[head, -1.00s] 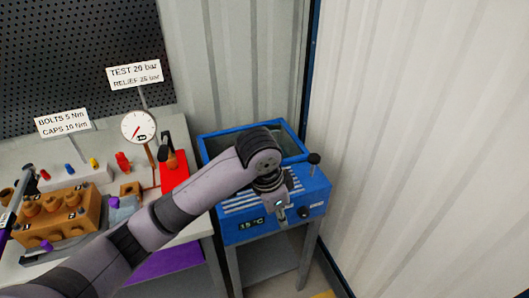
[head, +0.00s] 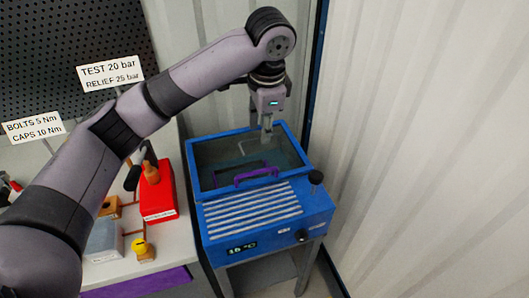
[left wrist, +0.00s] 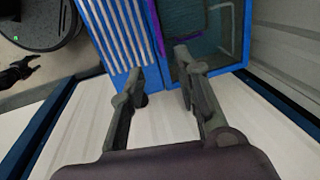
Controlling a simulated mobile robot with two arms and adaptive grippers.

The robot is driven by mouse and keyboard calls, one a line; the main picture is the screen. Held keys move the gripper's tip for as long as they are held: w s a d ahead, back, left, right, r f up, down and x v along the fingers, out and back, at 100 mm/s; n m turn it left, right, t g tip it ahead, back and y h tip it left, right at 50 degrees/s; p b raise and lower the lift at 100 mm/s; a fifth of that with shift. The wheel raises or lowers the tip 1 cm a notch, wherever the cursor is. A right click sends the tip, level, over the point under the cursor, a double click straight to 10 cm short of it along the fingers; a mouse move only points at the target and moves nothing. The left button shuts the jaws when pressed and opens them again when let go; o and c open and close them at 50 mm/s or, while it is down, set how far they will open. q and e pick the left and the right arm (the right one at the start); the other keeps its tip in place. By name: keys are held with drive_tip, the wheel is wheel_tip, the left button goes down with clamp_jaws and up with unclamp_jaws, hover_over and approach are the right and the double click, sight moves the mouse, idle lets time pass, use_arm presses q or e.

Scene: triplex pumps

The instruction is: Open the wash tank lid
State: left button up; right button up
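The blue wash tank (head: 222,225) stands against the wall, with a slatted front top and a display. Its lid, a clear panel in a blue frame (head: 200,165), appears shut, with a purple handle (head: 262,177) along its front edge. The lid (left wrist: 208,40) and handle (left wrist: 157,28) also show in the left wrist view. My left gripper (head: 266,132) hangs above the back part of the lid, pointing down, behind the handle. In the left wrist view its fingers (left wrist: 158,62) are apart with nothing between them. A dark shape at that view's left edge may be my right gripper (left wrist: 18,72).
The bench at left carries a red block (head: 158,192), a grey block (head: 103,240) and sign cards (head: 110,72). Walls stand close behind and right of the tank.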

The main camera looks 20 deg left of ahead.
use_arm(q)
drive_tip(key=p, duration=0.1)
approach(258, 171)
drive_tip(key=f, duration=0.2)
drive_tip(key=f+p, duration=0.1)
drive_tip(key=f, duration=0.2)
drive_tip(key=w+f, duration=0.1)
drive_tip(key=f, duration=0.1)
drive_tip(key=shift+w+a+f, duration=0.1)
drive_tip(key=shift+a+f, duration=0.05)
drive_tip(key=shift+a, duration=0.25)
drive_tip(key=shift+f, duration=0.2)
clamp_jaws()
use_arm(e)
drive_tip(key=shift+s+r, duration=1.2)
drive_tip(key=shift+s, duration=0.25)
use_arm(q)
drive_tip(key=shift+w, duration=0.1)
use_arm(e)
drive_tip(key=shift+d, duration=0.1)
